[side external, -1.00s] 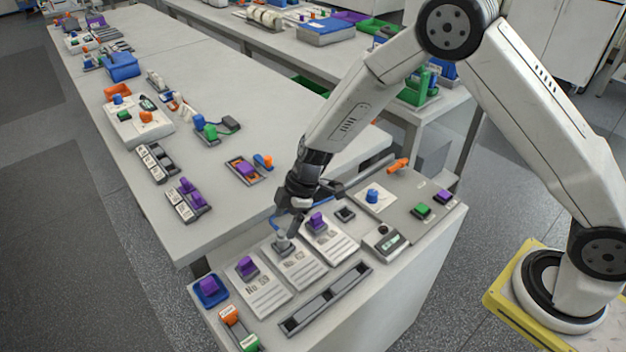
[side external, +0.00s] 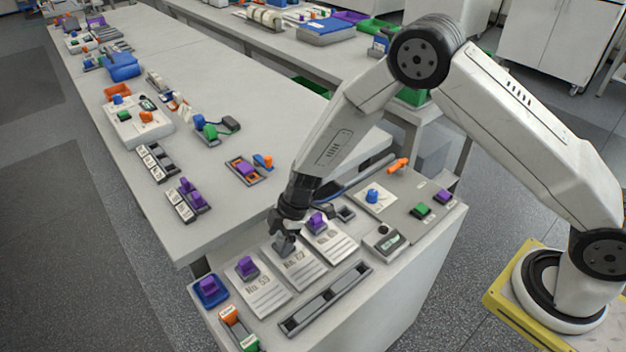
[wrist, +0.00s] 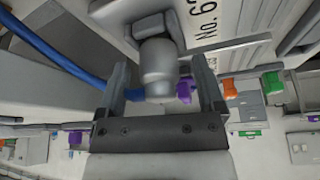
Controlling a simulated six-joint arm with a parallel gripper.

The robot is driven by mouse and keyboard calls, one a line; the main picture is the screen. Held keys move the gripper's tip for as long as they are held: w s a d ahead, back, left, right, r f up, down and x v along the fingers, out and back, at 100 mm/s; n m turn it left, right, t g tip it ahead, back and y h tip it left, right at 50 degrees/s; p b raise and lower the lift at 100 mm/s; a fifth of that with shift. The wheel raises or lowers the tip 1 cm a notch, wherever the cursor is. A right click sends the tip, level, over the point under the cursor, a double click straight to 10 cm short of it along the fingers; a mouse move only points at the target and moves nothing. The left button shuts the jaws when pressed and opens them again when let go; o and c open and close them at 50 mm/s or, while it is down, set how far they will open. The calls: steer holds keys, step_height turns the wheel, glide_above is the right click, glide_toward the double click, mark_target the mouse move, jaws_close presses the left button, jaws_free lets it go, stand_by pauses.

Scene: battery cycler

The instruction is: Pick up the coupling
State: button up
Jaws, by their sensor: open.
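The coupling, a grey rounded cylinder (wrist: 156,68), stands on the middle one of three printed cards (side external: 303,268) on the near bench. In the side view its grey body (side external: 284,246) is partly covered by my gripper (side external: 286,229), which is right over it. In the wrist view my gripper (wrist: 160,82) is open, one finger on each side of the coupling. A gap shows on both sides of the coupling there. I cannot tell from the side view how far down the fingers reach.
Purple blocks stand on the cards to the left (side external: 248,267) and right (side external: 316,222) of the coupling. A long slotted grey tray (side external: 326,299) lies in front. A blue-capped piece (side external: 372,195) and a small meter (side external: 386,243) stand to the right.

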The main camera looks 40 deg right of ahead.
stand_by(0.4)
jaws_close()
steer(key=shift+r, duration=0.15)
steer(key=shift+r, duration=0.7)
steer(key=s+d+r, duration=0.4)
steer(key=s+r, duration=0.7)
steer(key=s, duration=0.2)
steer(key=shift+s+r, duration=0.15)
steer(key=shift+d, duration=0.1)
stand_by(0.5)
